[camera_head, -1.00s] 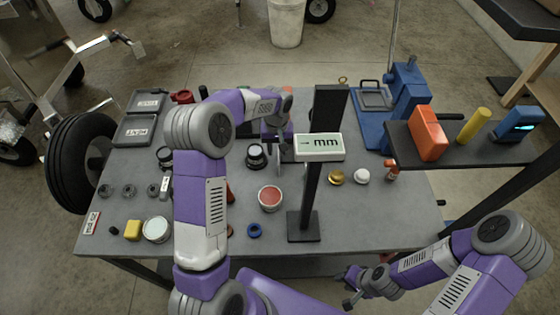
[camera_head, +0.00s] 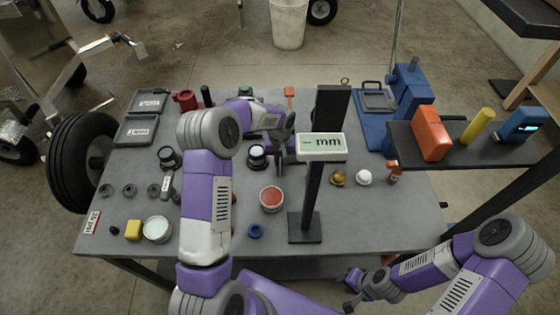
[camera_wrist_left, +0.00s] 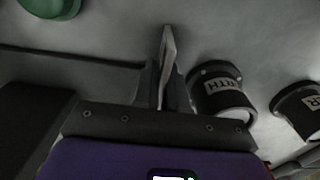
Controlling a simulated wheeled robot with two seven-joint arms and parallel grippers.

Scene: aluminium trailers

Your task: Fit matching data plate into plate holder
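My left gripper (camera_head: 280,158) is low over the middle of the table, just left of the post with the "mm" sign. In the left wrist view, the left gripper (camera_wrist_left: 165,88) is shut on a thin pale plate (camera_wrist_left: 168,55), seen nearly edge-on, so its face cannot be read. A black round stamp-like piece with a label (camera_wrist_left: 215,88) stands just right of the plate. My right gripper (camera_head: 352,287) is low at the table's front edge, small and dark. I cannot tell which thing is the plate holder; a blue stand with a dark frame (camera_head: 378,98) is at the back right.
The black post (camera_head: 313,195) carries a white "mm" sign (camera_head: 321,147). A red-topped tin (camera_head: 271,198) and blue ring (camera_head: 255,231) lie in front. Two dark trays (camera_head: 137,130) are at left; a "psi" label (camera_head: 90,222) lies front left. A raised shelf (camera_head: 465,155) overhangs the right.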

